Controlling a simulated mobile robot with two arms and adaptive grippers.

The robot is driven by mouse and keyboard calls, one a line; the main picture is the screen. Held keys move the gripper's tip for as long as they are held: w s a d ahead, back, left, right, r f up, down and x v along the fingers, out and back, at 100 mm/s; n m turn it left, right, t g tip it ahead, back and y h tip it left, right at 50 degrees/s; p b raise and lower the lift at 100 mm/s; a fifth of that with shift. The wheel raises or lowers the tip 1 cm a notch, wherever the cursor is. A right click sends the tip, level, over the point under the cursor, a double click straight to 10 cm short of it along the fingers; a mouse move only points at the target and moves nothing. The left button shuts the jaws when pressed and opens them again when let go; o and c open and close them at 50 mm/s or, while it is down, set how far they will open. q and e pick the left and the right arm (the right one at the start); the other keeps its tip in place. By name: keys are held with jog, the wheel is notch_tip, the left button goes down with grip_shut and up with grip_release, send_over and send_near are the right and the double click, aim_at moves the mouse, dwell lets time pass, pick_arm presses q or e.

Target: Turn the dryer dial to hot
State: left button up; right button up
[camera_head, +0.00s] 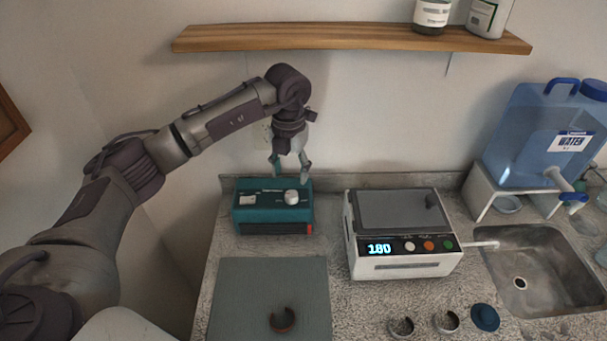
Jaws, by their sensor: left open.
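A teal box-shaped device (262,222), which looks like the dryer, stands at the back left of the counter. A round white dial (291,197) sits on the right of its top face, with small markings beside it too small to read. A pale rectangular part is at the left of that face, and a red part is at the front right corner. My left gripper (291,173) points down just above and behind the dial, its fingers spread and empty. It looks apart from the dial, though the exact gap is hard to tell. My right gripper is not in view.
A white machine (405,262) with a display reading 180 stands right of the dryer. A grey-green mat (240,295) with a brown ring piece (282,320) lies in front. A sink (540,270) and blue water container (535,135) are at right. A wooden shelf (340,38) hangs above.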

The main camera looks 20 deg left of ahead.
aim_at(292, 194)
pick_arm(q)
jog(key=shift+w, duration=0.35)
jog(key=shift+f, duration=0.25)
jog(key=f+p, duration=0.1)
jog(key=s+f+p, duration=0.1)
jog(key=f, duration=0.1)
jog(key=shift+s, duration=0.1)
jog(key=shift+w+f+p, duration=0.2)
jog(key=shift+f+p, duration=0.1)
jog(key=shift+f, duration=0.65)
jog(key=shift+w+f+p, duration=0.15)
jog(key=shift+f+p, duration=0.1)
jog(key=shift+f, duration=0.65)
jog(key=shift+s, duration=0.1)
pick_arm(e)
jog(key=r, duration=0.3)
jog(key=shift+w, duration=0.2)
pick_arm(q)
jog(key=shift+r, duration=0.1)
jog(key=shift+c, duration=0.4)
grip_shut()
